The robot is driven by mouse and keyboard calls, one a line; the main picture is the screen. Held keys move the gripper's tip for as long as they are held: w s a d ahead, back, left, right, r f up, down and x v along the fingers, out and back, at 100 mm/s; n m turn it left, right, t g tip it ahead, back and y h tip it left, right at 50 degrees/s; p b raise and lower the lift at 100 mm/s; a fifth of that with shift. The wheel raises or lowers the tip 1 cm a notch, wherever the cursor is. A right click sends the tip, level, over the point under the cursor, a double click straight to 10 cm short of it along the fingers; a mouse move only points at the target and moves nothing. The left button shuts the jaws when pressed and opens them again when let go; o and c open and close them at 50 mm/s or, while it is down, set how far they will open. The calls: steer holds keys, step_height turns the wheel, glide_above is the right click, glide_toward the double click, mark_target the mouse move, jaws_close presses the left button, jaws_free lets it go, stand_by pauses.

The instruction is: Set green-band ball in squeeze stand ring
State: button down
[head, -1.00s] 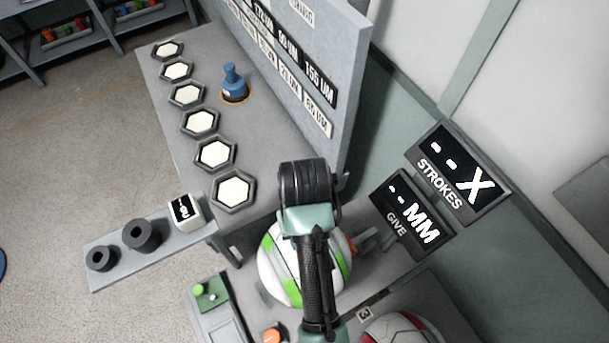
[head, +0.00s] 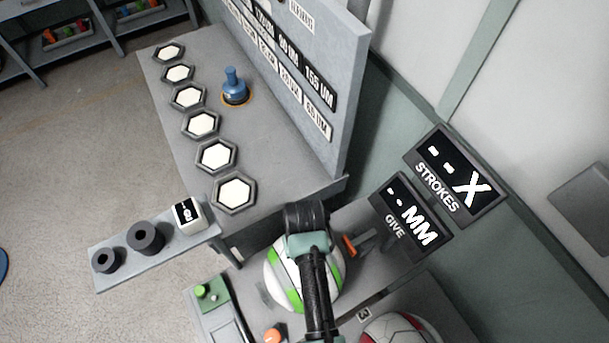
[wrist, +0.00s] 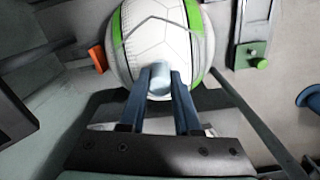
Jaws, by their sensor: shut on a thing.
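The green-band ball (head: 280,285), white with green stripes, is at the lower middle of the head view, partly hidden under my arm. It fills the top middle of the wrist view (wrist: 158,32). My gripper (wrist: 160,88) is shut on a short pale stub (wrist: 159,73) at the ball's near side. The squeeze stand's ring cannot be made out; the ball and arm cover the area below. I cannot tell whether the ball touches a support. An orange piece (head: 349,246) is beside the ball, and also shows in the wrist view (wrist: 97,58).
A red-and-white ball (head: 400,330) is close by at the lower right. STROKES (head: 458,180) and GIVE (head: 411,217) displays stand to the right. A green button box (head: 209,294) and orange knob (head: 272,335) are at lower left. A bench with hexagonal pads (head: 235,193) lies behind.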

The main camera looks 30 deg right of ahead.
steer(key=shift+f, duration=0.2)
steer(key=c, duration=0.6)
jaws_free()
step_height(320, 180, up, 12)
steer(key=shift+r, duration=0.25)
